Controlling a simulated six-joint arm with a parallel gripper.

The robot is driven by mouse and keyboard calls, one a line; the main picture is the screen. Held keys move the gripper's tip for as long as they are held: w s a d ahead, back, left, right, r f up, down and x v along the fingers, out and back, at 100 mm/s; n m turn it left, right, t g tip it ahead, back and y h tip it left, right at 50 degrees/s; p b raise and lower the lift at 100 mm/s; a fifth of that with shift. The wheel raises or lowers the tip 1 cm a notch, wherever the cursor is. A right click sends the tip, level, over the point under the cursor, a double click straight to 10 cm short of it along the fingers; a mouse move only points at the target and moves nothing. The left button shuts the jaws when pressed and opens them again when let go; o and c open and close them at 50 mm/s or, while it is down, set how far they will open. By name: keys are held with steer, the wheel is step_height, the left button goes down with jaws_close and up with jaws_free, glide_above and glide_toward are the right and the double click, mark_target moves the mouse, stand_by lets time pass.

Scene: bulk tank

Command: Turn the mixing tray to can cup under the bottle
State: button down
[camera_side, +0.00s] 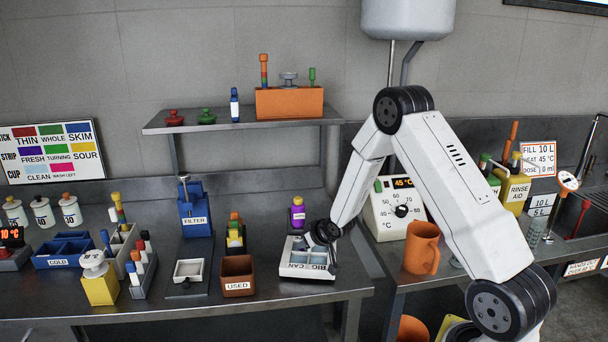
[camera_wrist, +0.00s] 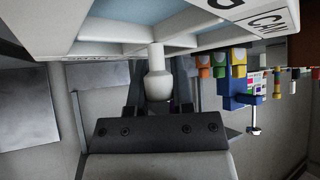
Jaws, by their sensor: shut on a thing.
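The mixing tray (camera_side: 300,272) is a white tray with cups, lettered BIG and CAN on its front face. It sits on the steel bench left of my arm. Its underside or edge fills the top of the wrist view (camera_wrist: 120,42). My gripper (camera_side: 328,238) is at the tray's right back corner. In the wrist view my gripper (camera_wrist: 158,103) is shut on a white knob (camera_wrist: 157,84) joined to the tray. A purple bottle (camera_side: 298,216) with a yellow cap stands just behind the tray. Part of the tray is hidden by my gripper.
A brown USED box (camera_side: 238,275) stands close to the tray's left. A blue FILTER stand (camera_side: 195,212) and a small rack (camera_side: 236,236) are behind it. A white dial box (camera_side: 396,216) and an orange jug (camera_side: 422,248) stand right, behind my arm.

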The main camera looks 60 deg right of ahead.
steer(key=shift+c, duration=2.4)
jaws_free()
steer(key=shift+s+r, duration=0.1)
steer(key=shift+r, duration=0.05)
steer(key=v, duration=0.7)
steer(key=shift+s+r, duration=0.15)
steer(key=shift+s, duration=0.05)
